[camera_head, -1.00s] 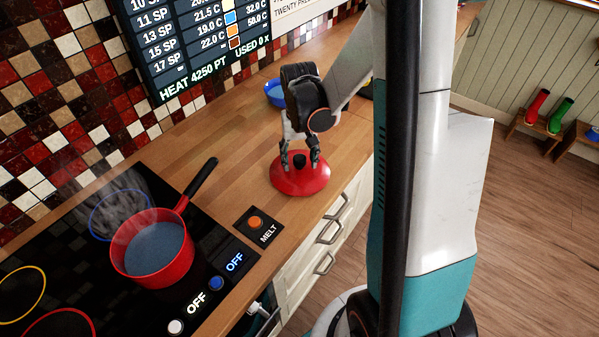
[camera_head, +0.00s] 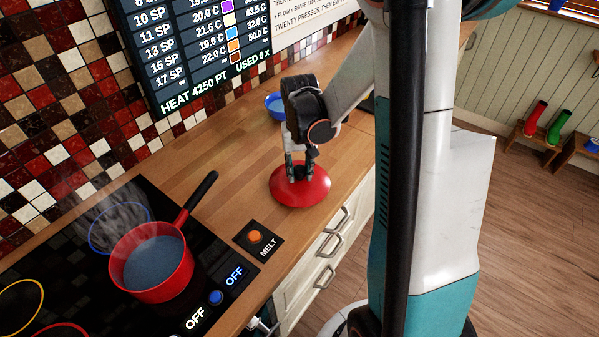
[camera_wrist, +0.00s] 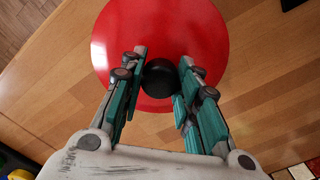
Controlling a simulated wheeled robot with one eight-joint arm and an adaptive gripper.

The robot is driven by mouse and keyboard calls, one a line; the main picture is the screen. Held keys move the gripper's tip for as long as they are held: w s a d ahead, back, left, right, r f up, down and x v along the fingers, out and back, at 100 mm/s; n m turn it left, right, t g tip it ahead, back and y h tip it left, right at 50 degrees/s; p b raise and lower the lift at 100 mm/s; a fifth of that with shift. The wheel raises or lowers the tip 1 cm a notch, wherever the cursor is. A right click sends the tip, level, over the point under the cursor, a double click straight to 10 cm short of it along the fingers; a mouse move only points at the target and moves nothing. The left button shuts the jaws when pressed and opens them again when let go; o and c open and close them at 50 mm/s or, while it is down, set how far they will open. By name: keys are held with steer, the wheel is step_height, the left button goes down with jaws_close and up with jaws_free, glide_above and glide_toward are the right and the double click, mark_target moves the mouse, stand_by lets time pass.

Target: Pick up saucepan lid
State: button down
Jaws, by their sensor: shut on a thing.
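The saucepan lid (camera_head: 300,190) is a red disc with a black knob. It lies on the wooden counter, to the right of the stove. In the wrist view the red lid (camera_wrist: 160,30) fills the upper middle, and its black knob (camera_wrist: 160,78) sits between my fingers. My gripper (camera_head: 297,178) points down over the lid and is shut on the knob. In the head view the fingers hide the knob. I see no clear gap between lid and counter. The red saucepan (camera_head: 152,262) stands on the stove, steaming, with bluish liquid in it.
The black stove (camera_head: 70,275) has coloured rings and OFF controls. An orange MELT button (camera_head: 255,237) lies between the saucepan and the lid. A blue bowl (camera_head: 275,105) stands behind my gripper. The saucepan's black handle (camera_head: 203,190) points towards the lid. The counter left of the lid is clear.

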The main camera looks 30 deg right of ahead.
mark_target(300, 169)
step_height(300, 169, up, 19)
steer(key=p, duration=0.4)
steer(key=shift+s, duration=0.1)
